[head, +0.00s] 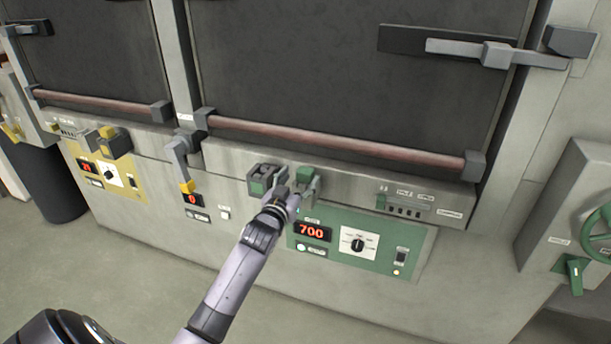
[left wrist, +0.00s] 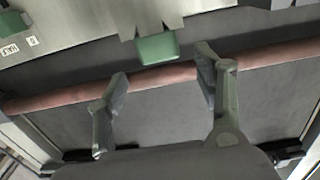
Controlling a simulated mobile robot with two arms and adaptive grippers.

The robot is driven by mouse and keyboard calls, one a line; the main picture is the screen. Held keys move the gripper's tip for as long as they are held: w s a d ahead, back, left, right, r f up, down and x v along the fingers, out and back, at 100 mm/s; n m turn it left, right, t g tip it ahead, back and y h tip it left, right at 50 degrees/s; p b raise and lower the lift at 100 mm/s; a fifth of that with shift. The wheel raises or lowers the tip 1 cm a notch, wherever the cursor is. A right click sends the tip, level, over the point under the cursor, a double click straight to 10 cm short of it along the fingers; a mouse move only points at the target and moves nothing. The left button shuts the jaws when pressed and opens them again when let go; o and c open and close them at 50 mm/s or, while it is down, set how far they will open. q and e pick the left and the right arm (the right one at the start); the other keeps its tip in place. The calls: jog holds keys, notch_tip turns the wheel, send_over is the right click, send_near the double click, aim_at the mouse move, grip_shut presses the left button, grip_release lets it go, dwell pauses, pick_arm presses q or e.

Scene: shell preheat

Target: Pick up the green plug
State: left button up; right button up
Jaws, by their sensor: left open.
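A green block, which looks like the green plug (head: 304,175), sits at the oven front's lower ledge, just right of my left gripper (head: 283,190) in the head view. A second green piece (head: 257,187) sits in a grey housing just left of the gripper. In the left wrist view a green block (left wrist: 157,47) shows beyond and between the fingertips of my left gripper (left wrist: 160,78), which are apart with nothing between them. I cannot tell for sure which of the two green pieces this is. My right gripper is not in view.
A green panel (head: 340,262) reading 700 lies just below right. A red-brown bar (head: 330,142) runs along the oven door above. A grey lever with a yellow end (head: 187,187) and a yellow panel (head: 125,179) are left. A green wheel (head: 597,235) is far right.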

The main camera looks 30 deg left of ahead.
aim_at(303, 173)
pick_arm(q)
jog(key=shift+f+p+x, duration=0.15)
jog(key=shift+p+x, duration=0.2)
jog(key=shift+x, duration=1.05)
jog(key=shift+f+p+x, duration=0.15)
jog(key=shift+p+x, duration=0.15)
jog(key=shift+x, duration=1.15)
jog(key=shift+s+a, duration=0.1)
jog(key=shift+c, duration=0.2)
jog(key=c, duration=1.2)
jog(key=shift+c, duration=0.4)
jog(key=shift+r, duration=0.15)
